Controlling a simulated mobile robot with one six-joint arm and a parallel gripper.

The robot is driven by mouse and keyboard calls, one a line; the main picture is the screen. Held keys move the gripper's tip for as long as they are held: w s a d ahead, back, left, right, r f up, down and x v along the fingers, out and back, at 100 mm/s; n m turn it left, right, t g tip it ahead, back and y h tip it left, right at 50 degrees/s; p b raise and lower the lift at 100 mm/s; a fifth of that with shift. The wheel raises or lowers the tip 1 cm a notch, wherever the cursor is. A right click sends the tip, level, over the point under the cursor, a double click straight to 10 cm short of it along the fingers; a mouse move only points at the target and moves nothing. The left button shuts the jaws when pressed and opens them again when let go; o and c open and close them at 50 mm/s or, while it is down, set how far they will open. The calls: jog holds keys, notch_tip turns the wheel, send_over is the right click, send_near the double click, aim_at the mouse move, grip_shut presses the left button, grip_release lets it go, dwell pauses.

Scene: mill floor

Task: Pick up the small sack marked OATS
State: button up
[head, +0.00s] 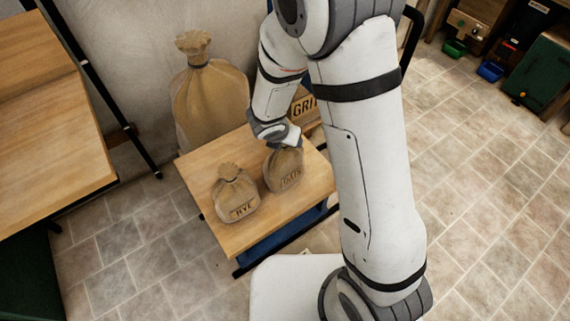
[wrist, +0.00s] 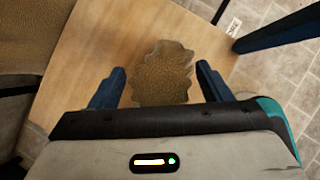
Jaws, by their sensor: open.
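In the wrist view, the gathered top of a sack (wrist: 163,75) lies between the two blue fingers of my gripper (wrist: 160,68). The gripper is open, with gaps on both sides of the sack top. The RYE sack is not in the wrist view.
A large tied sack (head: 210,100) stands behind the table against the wall. A wooden bench (head: 50,110) is at left. Small bins (head: 490,71) are far right. Tiled floor is clear at right.

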grip_shut()
dwell(0.7)
jog(key=shift+r, duration=0.1)
